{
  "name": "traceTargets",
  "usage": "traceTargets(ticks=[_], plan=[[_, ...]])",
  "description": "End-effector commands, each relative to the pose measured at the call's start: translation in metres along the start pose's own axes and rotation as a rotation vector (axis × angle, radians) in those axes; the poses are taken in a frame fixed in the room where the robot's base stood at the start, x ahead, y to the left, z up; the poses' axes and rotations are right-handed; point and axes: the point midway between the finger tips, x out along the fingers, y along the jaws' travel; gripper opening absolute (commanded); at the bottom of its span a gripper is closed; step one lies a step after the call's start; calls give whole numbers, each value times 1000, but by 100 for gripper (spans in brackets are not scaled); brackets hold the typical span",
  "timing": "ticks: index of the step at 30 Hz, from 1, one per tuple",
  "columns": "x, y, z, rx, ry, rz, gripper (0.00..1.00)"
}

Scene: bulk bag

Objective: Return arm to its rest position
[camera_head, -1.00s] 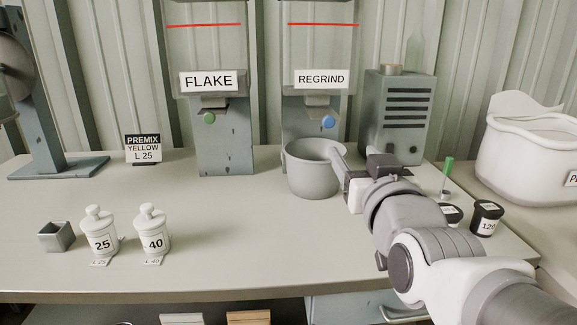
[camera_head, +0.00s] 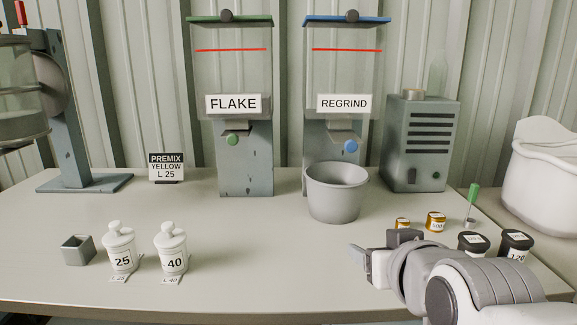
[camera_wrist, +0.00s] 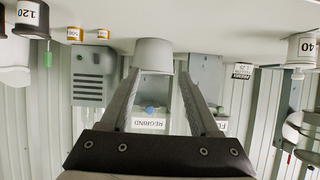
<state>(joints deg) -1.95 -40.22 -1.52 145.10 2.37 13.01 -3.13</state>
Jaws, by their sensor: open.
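My gripper (camera_head: 357,259) is at the front right of the bench in the head view, its fingers pointing left, with my wrist and forearm behind it. In the wrist view my gripper (camera_wrist: 152,100) has its two fingers spread apart with nothing held between them. The grey pot (camera_head: 337,192) stands upright on the bench below the REGRIND hopper (camera_head: 343,80), beyond my gripper and apart from it. The pot also shows upside down in the wrist view (camera_wrist: 153,53), beyond the fingertips.
White jars 25 (camera_head: 121,252) and 40 (camera_head: 172,250) and a small square cup (camera_head: 78,250) stand front left. Black jars (camera_head: 515,246) and amber jars (camera_head: 436,222) are near my arm. The FLAKE hopper (camera_head: 232,80) and grey box (camera_head: 421,145) stand behind. The middle front is clear.

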Motion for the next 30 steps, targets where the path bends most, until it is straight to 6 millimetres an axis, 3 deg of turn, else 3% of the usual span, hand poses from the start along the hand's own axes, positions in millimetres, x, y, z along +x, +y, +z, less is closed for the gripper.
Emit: traceTargets(ticks=[6,12,13,30], plan=[[-23,0,68,6,-339,8,62],[-61,2,113,15,-607,31,62],[-68,2,96,15,-598,29,62],[-137,0,-37,14,-593,27,62]])
